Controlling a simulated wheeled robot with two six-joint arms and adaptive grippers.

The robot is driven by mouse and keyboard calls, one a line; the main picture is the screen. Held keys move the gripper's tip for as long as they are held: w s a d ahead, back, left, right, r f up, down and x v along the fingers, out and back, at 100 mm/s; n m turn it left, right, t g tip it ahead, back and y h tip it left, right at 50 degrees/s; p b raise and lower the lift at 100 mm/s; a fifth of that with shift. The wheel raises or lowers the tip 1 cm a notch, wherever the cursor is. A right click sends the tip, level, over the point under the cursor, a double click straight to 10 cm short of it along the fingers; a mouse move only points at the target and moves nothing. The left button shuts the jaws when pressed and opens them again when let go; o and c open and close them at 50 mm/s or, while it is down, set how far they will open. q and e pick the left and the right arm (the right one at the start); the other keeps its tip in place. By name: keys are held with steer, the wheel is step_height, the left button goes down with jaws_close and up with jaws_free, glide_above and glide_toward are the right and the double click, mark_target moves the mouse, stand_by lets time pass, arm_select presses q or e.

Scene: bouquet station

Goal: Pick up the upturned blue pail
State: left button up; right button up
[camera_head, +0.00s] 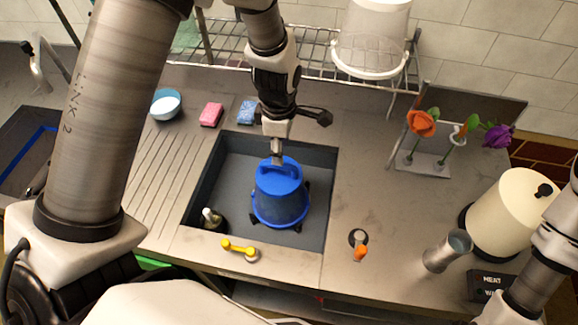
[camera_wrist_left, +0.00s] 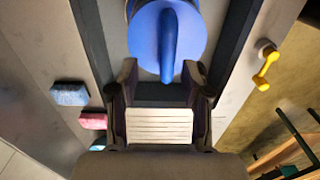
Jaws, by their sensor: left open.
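The blue pail (camera_head: 279,199) stands upside down in the sink, its base up, with a raised blue grip (camera_wrist_left: 169,45) across the top. My left gripper (camera_head: 277,158) points down at the far side of the pail's top. In the left wrist view the pail (camera_wrist_left: 148,32) lies just past my open fingers (camera_wrist_left: 160,70), and the near end of the grip lines up with the gap between them. I cannot tell whether the fingers touch it. The pail's far side is partly hidden behind the gripper. My right gripper is out of view.
The dark sink basin (camera_head: 225,165) walls the pail in. A small bottle (camera_head: 211,217) stands in its near left corner, and a yellow tap handle (camera_head: 238,249) is on the near rim. Sponges (camera_head: 211,114) and a bowl (camera_head: 166,104) lie behind left; a wire rack (camera_head: 315,68) stands behind.

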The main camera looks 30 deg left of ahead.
mark_target(278, 168)
arm_select(q)
steer(key=s+f+p, duration=0.2)
steer(key=f, duration=0.1)
steer(key=shift+a, duration=0.1)
steer(key=f, duration=0.1)
steer(key=w+f, duration=0.1)
steer(key=shift+f, duration=0.4)
steer(key=shift+w+f, duration=0.15)
steer(key=shift+f, duration=0.05)
steer(key=shift+s+r, duration=0.2)
steer(key=shift+s, duration=0.2)
jaws_close()
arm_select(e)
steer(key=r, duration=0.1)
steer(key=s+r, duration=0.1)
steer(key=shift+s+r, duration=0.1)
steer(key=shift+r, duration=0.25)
arm_select(q)
steer(key=shift+w, duration=0.1)
